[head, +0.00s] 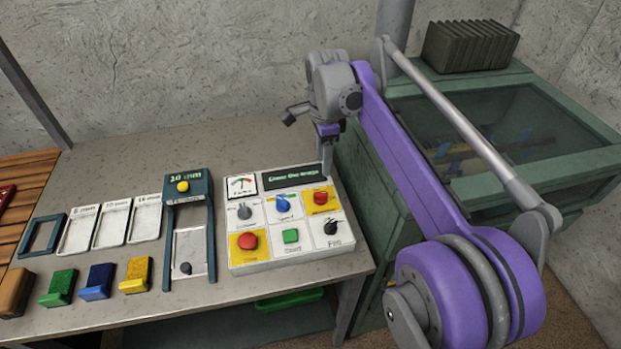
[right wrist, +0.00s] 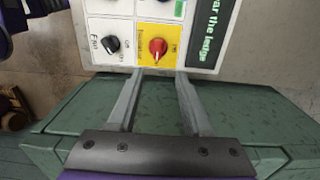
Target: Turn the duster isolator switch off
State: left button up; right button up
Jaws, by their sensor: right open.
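The control panel (head: 290,252) is a white box on the workbench. A red rotary switch on a yellow plate (head: 320,198), likely the isolator, is at its upper right; it also shows in the right wrist view (right wrist: 158,46). Its label is too small to read surely, and I cannot tell its setting. My right gripper (head: 327,170) is above the panel's far right corner. In the right wrist view its open, empty fingers (right wrist: 160,75) point at the red switch, one toward each side, with the switch just beyond the tips. My left gripper is not in view.
A black Fan knob (head: 331,228) is nearest the red switch; a blue knob (head: 283,203) is left of it. A red button (head: 248,241) and green button (head: 291,236) are at the front. A green cabinet (head: 480,130) stands right; coloured blocks and trays lie left.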

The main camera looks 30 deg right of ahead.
aim_at(323, 192)
jog(key=f, duration=1)
jog(key=shift+s+f+b, duration=0.1)
jog(key=shift+s+b, duration=0.15)
jog(key=shift+b, duration=0.15)
jog(key=shift+c, duration=0.3)
grip_shut()
